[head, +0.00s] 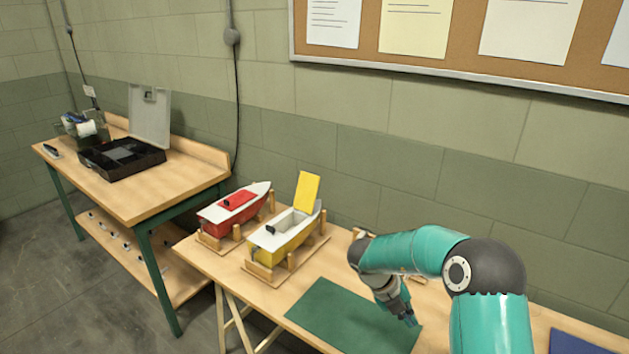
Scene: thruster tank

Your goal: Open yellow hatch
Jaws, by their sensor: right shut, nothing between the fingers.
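The yellow hatch (307,191) stands raised, tilted up at the far end of the yellow and white boat (286,242). The boat's inside shows open beneath it. The boat sits on a wooden cradle on the table. My right gripper (409,318) is shut and empty, pointing down over the green mat (345,322), to the right of the boat and apart from it. My left gripper is not in the view.
A red and white boat (233,207) with a red hatch stands on a cradle left of the yellow one. A workbench (150,193) at the left holds an open black case (122,157). A blue mat (575,343) lies at the lower right. The green mat is clear.

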